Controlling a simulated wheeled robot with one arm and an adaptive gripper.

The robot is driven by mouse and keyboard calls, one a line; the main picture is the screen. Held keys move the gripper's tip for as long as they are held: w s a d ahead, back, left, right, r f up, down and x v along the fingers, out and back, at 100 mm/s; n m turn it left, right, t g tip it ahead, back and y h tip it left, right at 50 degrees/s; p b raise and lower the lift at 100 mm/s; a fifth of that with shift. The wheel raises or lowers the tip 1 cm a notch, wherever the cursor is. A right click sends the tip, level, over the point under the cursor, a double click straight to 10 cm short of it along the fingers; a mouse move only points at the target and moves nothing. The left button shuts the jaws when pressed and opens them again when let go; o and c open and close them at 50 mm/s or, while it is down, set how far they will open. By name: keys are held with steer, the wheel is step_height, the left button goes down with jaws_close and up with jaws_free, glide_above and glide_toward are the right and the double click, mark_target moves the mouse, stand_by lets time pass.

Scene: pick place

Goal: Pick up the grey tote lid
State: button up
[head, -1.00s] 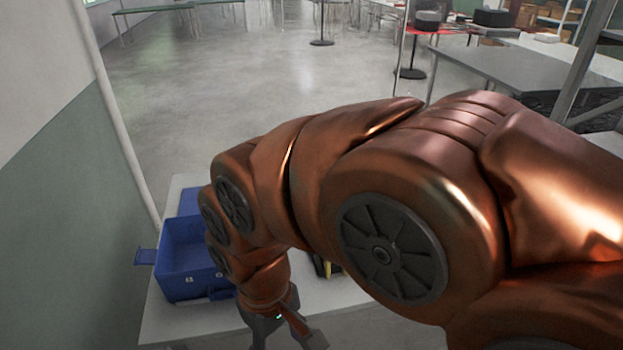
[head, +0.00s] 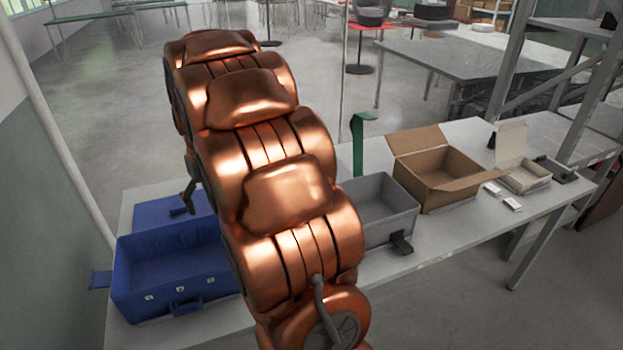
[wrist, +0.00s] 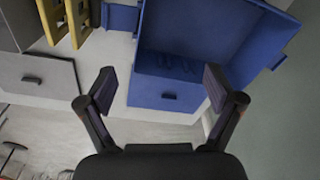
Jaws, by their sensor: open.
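A flat grey panel (wrist: 50,88) with a dark handle shows at the left of the wrist view; it appears to be the grey tote's lid, folded out beside it. In the head view the grey tote (head: 385,212) stands open on the table, and my arm hides the place where its lid lies. My gripper (wrist: 158,84) is open and empty, its two fingers spread, with the blue box's lid beyond the gap and the grey panel to the left. In the head view only a dark part of it shows, above the blue box.
An open blue box (head: 165,262) stands at the table's left end, with its blue lid (wrist: 165,95) folded out. A yellow slatted object (wrist: 62,22) lies between the boxes. A green upright piece (head: 360,140), a cardboard box (head: 440,185) and a smaller carton (head: 525,177) stand farther right.

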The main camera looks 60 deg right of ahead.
steer(key=w+d+f+m, duration=0.1)
steer(key=w+d+f, duration=0.15)
steer(key=d, duration=0.55)
steer(key=w+d+f+t+h, duration=0.1)
steer(key=w+d, duration=0.2)
steer(key=d, duration=0.4)
steer(key=w+d+f+m, duration=0.1)
steer(key=w+d+f, duration=0.1)
steer(key=d, duration=0.6)
steer(key=shift+m+t+h, duration=0.7)
steer(key=shift+t+h, duration=0.1)
steer(key=shift+s+d+f+p, duration=0.2)
steer(key=shift+s+d+f, duration=0.55)
steer(key=shift+d+f, duration=2.3)
steer(key=shift+s+d+f+p, duration=0.2)
steer(key=shift+s+d+f, duration=0.6)
steer(key=shift+d, duration=4.2)
steer(key=shift+s+d+f+p, duration=0.2)
steer(key=shift+s+d+f, duration=0.45)
steer(key=shift+d+f, duration=2.45)
steer(key=shift+w+d+f+p, duration=0.25)
steer(key=shift+w+d+p, duration=0.1)
steer(key=shift+d+p, duration=0.15)
steer(key=shift+w+d+f+p, duration=0.2)
steer(key=shift+w+d+p, duration=0.1)
steer(key=shift+d+p, duration=0.15)
steer(key=shift+p+x, duration=0.3)
steer(key=shift+x, duration=0.7)
